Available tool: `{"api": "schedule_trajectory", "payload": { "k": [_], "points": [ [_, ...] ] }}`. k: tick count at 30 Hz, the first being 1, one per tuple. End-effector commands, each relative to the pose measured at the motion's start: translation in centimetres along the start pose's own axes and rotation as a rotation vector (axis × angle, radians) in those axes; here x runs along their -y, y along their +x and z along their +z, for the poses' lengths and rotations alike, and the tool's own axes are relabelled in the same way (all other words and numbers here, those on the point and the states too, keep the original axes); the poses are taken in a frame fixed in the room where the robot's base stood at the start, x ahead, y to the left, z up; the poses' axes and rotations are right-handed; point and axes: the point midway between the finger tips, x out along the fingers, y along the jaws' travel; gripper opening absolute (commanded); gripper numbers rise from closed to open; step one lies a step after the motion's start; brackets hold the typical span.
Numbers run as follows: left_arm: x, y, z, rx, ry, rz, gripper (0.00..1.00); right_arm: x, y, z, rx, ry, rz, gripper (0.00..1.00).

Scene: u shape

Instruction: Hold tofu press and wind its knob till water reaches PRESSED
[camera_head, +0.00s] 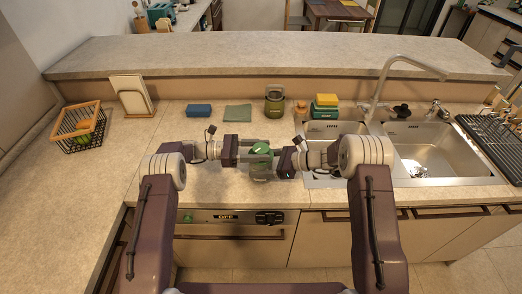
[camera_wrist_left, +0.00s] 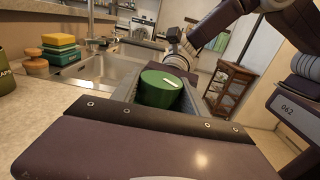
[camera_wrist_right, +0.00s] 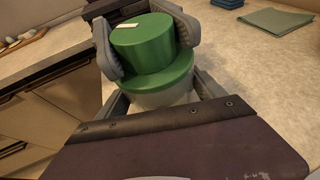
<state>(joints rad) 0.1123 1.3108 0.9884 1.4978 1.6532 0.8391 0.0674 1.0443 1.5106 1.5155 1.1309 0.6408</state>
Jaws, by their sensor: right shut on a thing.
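The tofu press has a green knob (camera_head: 261,149) on top and stands on the near counter between my grippers. In the right wrist view its wider green lid (camera_wrist_right: 155,82) and pale body (camera_wrist_right: 160,97) show below the knob. My right gripper (camera_head: 275,164) is shut on the body, low down. My left gripper (camera_head: 250,150) has its fingers apart, one on each side of the knob, which also shows in the left wrist view (camera_wrist_left: 160,90). A white mark lies on the knob's top. The water level and any PRESSED mark are hidden.
Behind the press are a blue sponge (camera_head: 199,111), a green cloth (camera_head: 238,113), a dark green canister (camera_head: 274,104) and stacked yellow-green sponges (camera_head: 325,106). A sink (camera_head: 430,150) lies to the right, a wire basket (camera_head: 80,128) to the left. The left counter is largely clear.

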Motion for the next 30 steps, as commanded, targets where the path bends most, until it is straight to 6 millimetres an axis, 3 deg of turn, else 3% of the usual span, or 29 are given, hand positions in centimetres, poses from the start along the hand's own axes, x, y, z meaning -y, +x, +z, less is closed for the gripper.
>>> {"api": "schedule_trajectory", "payload": {
  "k": [2, 13, 24, 30],
  "points": [
    [0.0, 0.0, 0.1, 0.0, 0.001, 0.0, 0.72, 0.0, 0.0, -0.1, -0.002, 0.001, 0.0, 0.14],
    [-0.1, -0.7, 0.0, -0.001, 0.001, 0.003, 0.72, 0.0, 0.0, -0.1, -0.001, 0.001, -0.001, 0.14],
    [-0.1, -9.6, -0.1, 0.0, 0.002, 0.004, 0.72, 0.0, 0.0, 0.0, -0.001, 0.001, -0.001, 0.14],
    [0.0, -11.8, 0.0, 0.0, 0.001, 0.001, 0.72, 0.0, 0.0, 0.0, -0.001, 0.001, -0.001, 0.14]
  ]
}}
